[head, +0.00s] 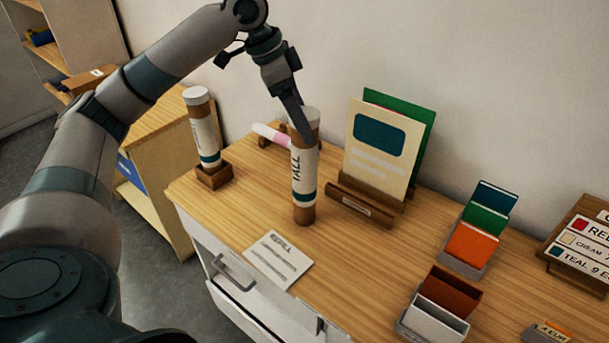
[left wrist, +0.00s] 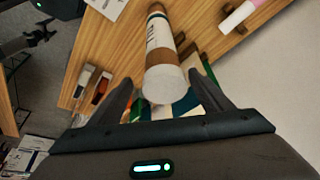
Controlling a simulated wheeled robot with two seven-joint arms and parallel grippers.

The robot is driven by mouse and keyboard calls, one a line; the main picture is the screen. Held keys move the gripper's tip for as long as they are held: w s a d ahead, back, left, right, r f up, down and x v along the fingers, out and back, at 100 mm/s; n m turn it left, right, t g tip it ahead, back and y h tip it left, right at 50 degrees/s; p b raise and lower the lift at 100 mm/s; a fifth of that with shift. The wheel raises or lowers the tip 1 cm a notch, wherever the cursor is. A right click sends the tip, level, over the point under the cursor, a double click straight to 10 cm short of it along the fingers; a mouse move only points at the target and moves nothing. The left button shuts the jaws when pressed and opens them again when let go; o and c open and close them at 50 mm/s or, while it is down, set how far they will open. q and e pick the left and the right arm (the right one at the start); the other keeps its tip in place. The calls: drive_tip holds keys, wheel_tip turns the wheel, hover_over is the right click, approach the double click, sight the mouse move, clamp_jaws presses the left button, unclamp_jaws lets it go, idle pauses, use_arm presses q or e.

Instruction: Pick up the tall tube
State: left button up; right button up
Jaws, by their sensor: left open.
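The tall tube (head: 304,185) stands upright on the wooden table top. It is brown with a pale cap and a white label reading TALL. My left gripper (head: 303,132) is open at the tube's upper end, coming down from above. In the left wrist view, the tube's cap (left wrist: 165,84) shows between the two spread fingers, with a gap beside it. Whether a finger touches the tube cannot be told. A dark shape (left wrist: 36,40) at the left of that view looks like my right gripper, too small to read.
A similar tube (head: 203,130) stands in a wooden holder to the left. A pink-and-white tube (head: 271,135) lies behind. A card stand (head: 366,200) is close on the right. A REFILL card (head: 278,258) lies in front. Small colored card trays (head: 464,268) stand farther right.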

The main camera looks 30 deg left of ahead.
use_arm(q)
drive_tip(key=shift+f, duration=0.1)
drive_tip(key=shift+w+d+f+p, duration=0.1)
drive_tip(key=shift+w+f+p, duration=0.05)
drive_tip(key=shift+p, duration=0.15)
drive_tip(key=x, duration=0.1)
drive_tip(key=p+x, duration=0.2)
drive_tip(key=x, duration=0.1)
drive_tip(key=shift+w, duration=0.25)
drive_tip(key=shift+w+f, duration=0.1)
drive_tip(key=shift+f, duration=0.15)
drive_tip(key=c, duration=1.5)
